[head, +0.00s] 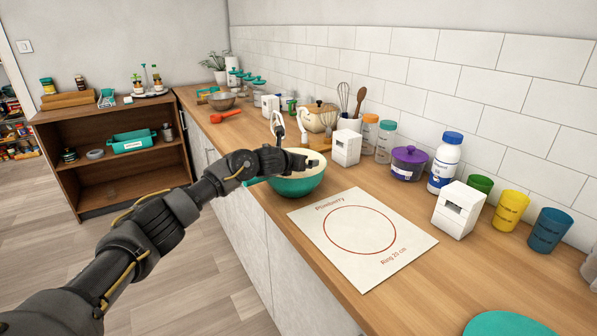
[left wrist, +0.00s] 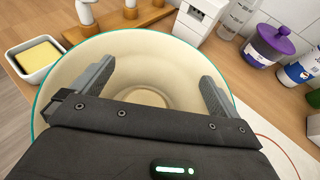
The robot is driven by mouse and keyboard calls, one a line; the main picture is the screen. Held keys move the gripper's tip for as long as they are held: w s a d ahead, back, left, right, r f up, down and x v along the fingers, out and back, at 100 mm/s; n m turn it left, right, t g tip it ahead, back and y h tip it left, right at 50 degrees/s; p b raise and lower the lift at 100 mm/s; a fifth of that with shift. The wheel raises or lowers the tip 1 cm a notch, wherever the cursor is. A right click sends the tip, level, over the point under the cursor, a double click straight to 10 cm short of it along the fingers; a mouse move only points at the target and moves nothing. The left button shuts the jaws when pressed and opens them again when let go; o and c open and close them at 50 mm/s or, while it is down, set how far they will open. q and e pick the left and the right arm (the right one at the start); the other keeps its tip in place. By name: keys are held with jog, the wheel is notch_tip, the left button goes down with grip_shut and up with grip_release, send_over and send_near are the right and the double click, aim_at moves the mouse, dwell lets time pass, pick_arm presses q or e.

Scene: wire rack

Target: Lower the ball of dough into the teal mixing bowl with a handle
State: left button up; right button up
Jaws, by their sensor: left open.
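The teal mixing bowl (head: 299,186) stands on the wooden counter near its front edge, with a teal handle (head: 252,181) on its left side. Its cream inside also fills the left wrist view (left wrist: 135,40). My left gripper (head: 303,161) is over the bowl. In the left wrist view its two fingers (left wrist: 157,74) are spread wide apart with nothing between them. A pale round shape (left wrist: 148,97) shows low in the bowl, partly covered by the gripper; I cannot tell whether it is dough or the bowl's bottom. No distinct dough ball shows elsewhere. My right gripper is not in view.
A printed mat (head: 405,240) lies right of the bowl. Behind are a white box (head: 346,148), a purple-lidded jar (head: 408,164) and a white bottle (head: 444,165). A dish with a yellow block (left wrist: 38,58) stands close beside the bowl.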

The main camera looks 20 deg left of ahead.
aim_at(285, 179)
pick_arm(q)
jog(key=shift+v, duration=2.45)
